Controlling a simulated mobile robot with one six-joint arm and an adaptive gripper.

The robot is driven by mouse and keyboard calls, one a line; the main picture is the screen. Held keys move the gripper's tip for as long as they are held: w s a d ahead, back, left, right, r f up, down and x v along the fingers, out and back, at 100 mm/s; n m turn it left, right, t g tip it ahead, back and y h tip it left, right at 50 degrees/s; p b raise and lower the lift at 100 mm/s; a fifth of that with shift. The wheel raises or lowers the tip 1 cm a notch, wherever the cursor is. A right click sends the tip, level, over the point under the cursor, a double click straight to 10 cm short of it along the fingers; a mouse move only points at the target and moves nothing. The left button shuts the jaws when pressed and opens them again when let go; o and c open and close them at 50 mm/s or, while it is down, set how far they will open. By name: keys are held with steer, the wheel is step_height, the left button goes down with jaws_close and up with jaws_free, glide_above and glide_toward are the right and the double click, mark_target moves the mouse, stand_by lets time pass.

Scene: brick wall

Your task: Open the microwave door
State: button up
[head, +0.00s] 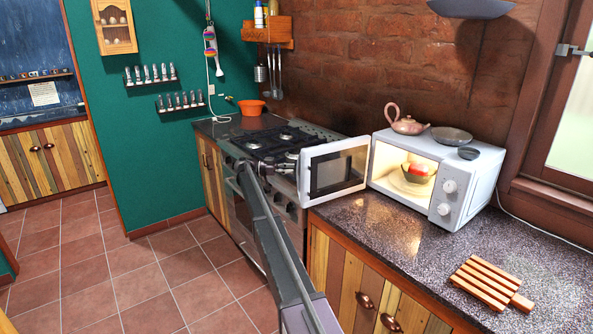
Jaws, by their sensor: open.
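The white microwave (478,190) stands on the dark speckled counter against the brick wall. Its door (334,169) is swung wide open to the left, showing the lit inside. A red and pale bowl-like object (418,172) sits inside on the turntable. My arm reaches up from the bottom edge, left of the door. My gripper (244,174) is at its far end, small in the picture, in front of the stove. It is open, appears empty and looks apart from the door. Its fingers are hard to make out.
A teapot (407,122), a dark pan (451,135) and a small dark dish (468,153) rest on the microwave. A slatted wooden board (490,283) lies on the counter at right. The stove (275,140) is left of the door. The tiled floor at left is clear.

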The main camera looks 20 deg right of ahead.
steer(key=shift+v, duration=1.95)
steer(key=s+a+f+n+t+y+p, duration=0.15)
steer(key=s+f+n, duration=0.25)
steer(key=s, duration=0.4)
steer(key=s+a+f+n+t+y, duration=0.2)
steer(key=s+a+f+n+y, duration=0.15)
steer(key=s, duration=0.45)
steer(key=s+a+f+n+t+y, duration=0.25)
steer(key=s+n, duration=0.25)
steer(key=s, duration=0.3)
steer(key=s+a+f+n+y, duration=0.1)
steer(key=s+a+n+y, duration=0.1)
steer(key=s+a, duration=0.3)
steer(key=s+a+f+n+t+y+p, duration=0.1)
steer(key=s+a+n, duration=0.4)
steer(key=s, duration=0.6)
steer(key=s+a+f+n+t+y, duration=0.1)
steer(key=s+a+f+n+y, duration=0.2)
steer(key=s, duration=0.5)
steer(key=a+n+y, duration=0.1)
steer(key=a+y, duration=0.1)
steer(key=a, duration=0.1)
steer(key=shift+f+p, duration=0.25)
steer(key=shift+p, duration=0.05)
steer(key=shift+n, duration=0.25)
